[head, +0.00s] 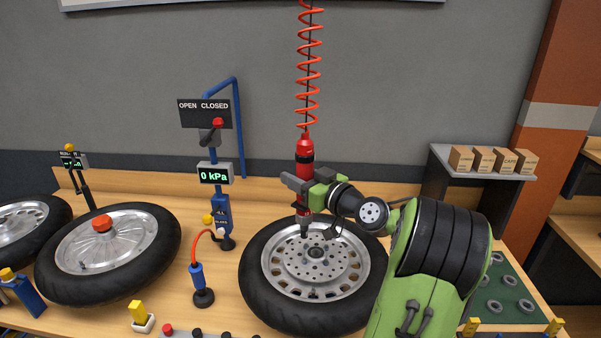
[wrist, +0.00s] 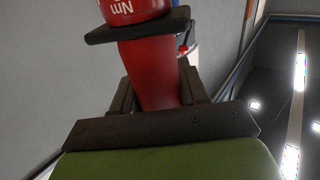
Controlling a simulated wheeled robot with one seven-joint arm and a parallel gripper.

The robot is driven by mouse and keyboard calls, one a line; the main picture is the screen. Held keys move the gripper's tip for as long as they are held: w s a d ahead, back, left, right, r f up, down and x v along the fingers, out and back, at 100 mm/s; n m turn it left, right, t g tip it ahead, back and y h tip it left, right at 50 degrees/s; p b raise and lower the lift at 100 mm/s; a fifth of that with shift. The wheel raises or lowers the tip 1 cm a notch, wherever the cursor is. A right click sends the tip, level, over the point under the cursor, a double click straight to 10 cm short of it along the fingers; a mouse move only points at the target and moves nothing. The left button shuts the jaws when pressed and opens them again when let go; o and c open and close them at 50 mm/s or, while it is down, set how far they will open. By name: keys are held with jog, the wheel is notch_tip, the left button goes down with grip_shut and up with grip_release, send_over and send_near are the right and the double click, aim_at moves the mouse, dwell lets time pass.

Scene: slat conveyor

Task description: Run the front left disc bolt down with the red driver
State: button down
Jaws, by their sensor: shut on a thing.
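The red driver (head: 305,152) hangs upright from a coiled red cord (head: 309,70). My gripper (head: 304,188) is shut around the driver's body; the wrist view shows the red body (wrist: 155,70) between the jaws. The driver's dark tip points down over the rear part of the brake disc (head: 285,265), left of its middle. I cannot tell whether the tip touches anything. The disc lies on a black-tyred wheel (head: 262,302) flat on the bench. Small dark bolts or holes ring the disc's middle; the front left bolt is too small to make out.
A second wheel with an orange cap (head: 102,223) lies to the left. A blue post with an OPEN CLOSED sign (head: 205,113) and a 0 kPa display (head: 214,175) stands behind left. A blue hose tool (head: 198,280) stands between the wheels. Boxes (head: 484,160) sit on a shelf at right.

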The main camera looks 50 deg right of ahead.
aim_at(300, 206)
notch_tip(300, 206, down, 7)
jog(key=b, duration=0.4)
jog(key=shift+b, duration=0.8)
dwell(0.4)
jog(key=shift+f+b, duration=0.5)
jog(key=shift+b, duration=0.25)
dwell(0.3)
jog(key=shift+r, duration=0.35)
jog(key=shift+f+b, duration=0.3)
jog(key=shift+b, duration=0.15)
dwell(0.6)
jog(key=shift+r, duration=0.3)
jog(key=shift+f+b, duration=0.85)
jog(key=shift+b, duration=0.55)
dwell(1.3)
jog(key=shift+r, duration=0.1)
dwell(0.5)
